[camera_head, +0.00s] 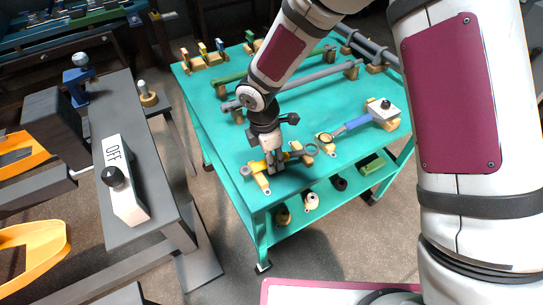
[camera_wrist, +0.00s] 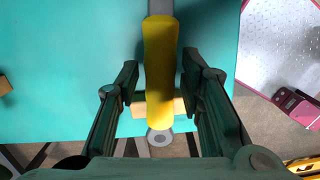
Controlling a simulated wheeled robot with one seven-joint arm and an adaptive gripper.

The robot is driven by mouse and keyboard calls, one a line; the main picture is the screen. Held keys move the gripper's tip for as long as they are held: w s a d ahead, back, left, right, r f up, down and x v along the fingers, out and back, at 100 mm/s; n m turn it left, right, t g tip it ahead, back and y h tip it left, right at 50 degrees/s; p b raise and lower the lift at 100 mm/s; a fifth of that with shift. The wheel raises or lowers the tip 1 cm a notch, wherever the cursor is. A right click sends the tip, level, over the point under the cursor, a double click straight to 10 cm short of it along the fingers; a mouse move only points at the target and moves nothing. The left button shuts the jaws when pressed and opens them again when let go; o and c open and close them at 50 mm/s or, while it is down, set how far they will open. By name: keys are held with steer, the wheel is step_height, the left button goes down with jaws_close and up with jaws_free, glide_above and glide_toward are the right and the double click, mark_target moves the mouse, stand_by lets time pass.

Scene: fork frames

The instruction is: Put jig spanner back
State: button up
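A spanner with a yellow handle (camera_head: 257,167) lies across small wooden blocks at the near left of the teal table; I take it for the jig spanner. In the wrist view its yellow handle (camera_wrist: 160,75) runs up the middle, with a grey shaft above and a small grey ring below. My gripper (camera_head: 277,168) points down over it. In the wrist view my gripper (camera_wrist: 160,80) has one finger on each side of the handle, with narrow gaps showing, so it is open around it. Fingertip depth against the handle is unclear.
The teal table (camera_head: 220,130) also holds a blue-handled tool (camera_head: 357,123) on blocks at right and long bars behind. A lower shelf carries small parts. A grey bench (camera_head: 155,190) with an OFF switch box (camera_head: 122,175) stands at left, with a floor gap between.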

stand_by(0.3)
steer(key=r, duration=0.4)
steer(key=a+r, duration=0.1)
steer(key=r, duration=0.7)
steer(key=shift+s+a, duration=0.15)
steer(key=shift+s, duration=0.15)
steer(key=s+d+r+m+t, duration=0.1)
steer(key=s+d+r+m, duration=0.2)
steer(key=d+r+m, duration=0.35)
steer(key=s+d+r+m+t, duration=0.15)
steer(key=d+r+m, duration=0.25)
steer(key=d+r, duration=0.4)
steer(key=s+d+r+m, duration=0.1)
steer(key=s+d+m, duration=0.2)
steer(key=s+m, duration=0.1)
steer(key=s+d+r+m+t, duration=0.1)
steer(key=s+d+r+m, duration=0.1)
steer(key=s, duration=0.4)
steer(key=s+d+r+m+y, duration=0.1)
steer(key=s+d+m, duration=0.3)
steer(key=s+m, duration=0.2)
steer(key=shift+d+r+m, duration=0.2)
steer(key=shift+d+m, duration=0.1)
steer(key=shift+m, duration=0.15)
steer(key=shift+c, duration=0.5)
